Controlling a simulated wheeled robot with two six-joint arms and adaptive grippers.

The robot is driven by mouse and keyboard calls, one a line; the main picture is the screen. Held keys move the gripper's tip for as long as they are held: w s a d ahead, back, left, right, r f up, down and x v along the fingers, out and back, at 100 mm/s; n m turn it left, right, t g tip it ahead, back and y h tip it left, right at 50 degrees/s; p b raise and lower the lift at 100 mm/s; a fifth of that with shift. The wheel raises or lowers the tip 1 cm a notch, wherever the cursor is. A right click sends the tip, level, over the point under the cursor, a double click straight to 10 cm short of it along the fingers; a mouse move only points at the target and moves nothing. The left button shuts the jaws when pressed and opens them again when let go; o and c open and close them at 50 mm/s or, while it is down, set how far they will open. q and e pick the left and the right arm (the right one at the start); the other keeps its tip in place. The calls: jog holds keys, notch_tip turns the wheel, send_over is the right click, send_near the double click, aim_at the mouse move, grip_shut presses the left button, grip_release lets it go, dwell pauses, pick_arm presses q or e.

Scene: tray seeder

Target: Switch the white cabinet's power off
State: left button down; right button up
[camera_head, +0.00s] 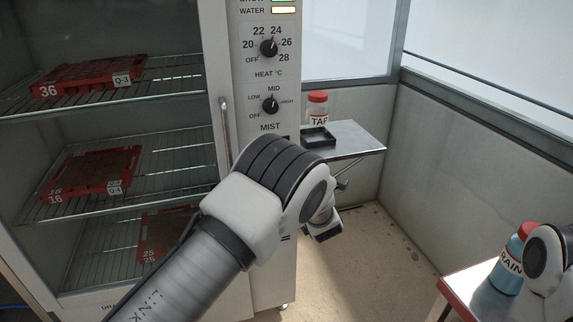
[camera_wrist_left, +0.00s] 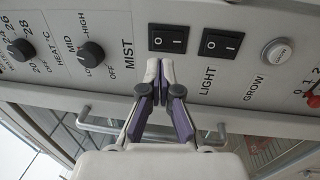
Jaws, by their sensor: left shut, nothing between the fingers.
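The white cabinet (camera_head: 220,60) stands at left, with its control panel (camera_head: 285,60) facing me. My left arm crosses the panel's lower part and hides it in the head view. In the left wrist view the panel appears turned sideways. My left gripper (camera_wrist_left: 159,68) is shut and empty, its tips near the MIST label and a black rocker switch (camera_wrist_left: 168,38); I cannot tell whether they touch. A second rocker (camera_wrist_left: 221,43), a round white button (camera_wrist_left: 277,53) and, at the right edge, a partly cut-off red knob (camera_wrist_left: 312,86) marked 0, 1, 2 follow. My right gripper is out of view.
The heat dial (camera_head: 268,48) and mist dial (camera_head: 270,106) are above my arm. A long door handle (camera_head: 225,130) runs beside the panel. A metal shelf (camera_head: 355,138) with a black tray (camera_head: 318,137) and red-capped bottle (camera_head: 318,104) stands right. Floor between there and the red-edged table (camera_head: 457,289) is clear.

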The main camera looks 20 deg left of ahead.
pick_arm(q)
jog(key=b+x, duration=0.1)
jog(key=x, duration=0.6)
jog(key=shift+a+r, duration=0.1)
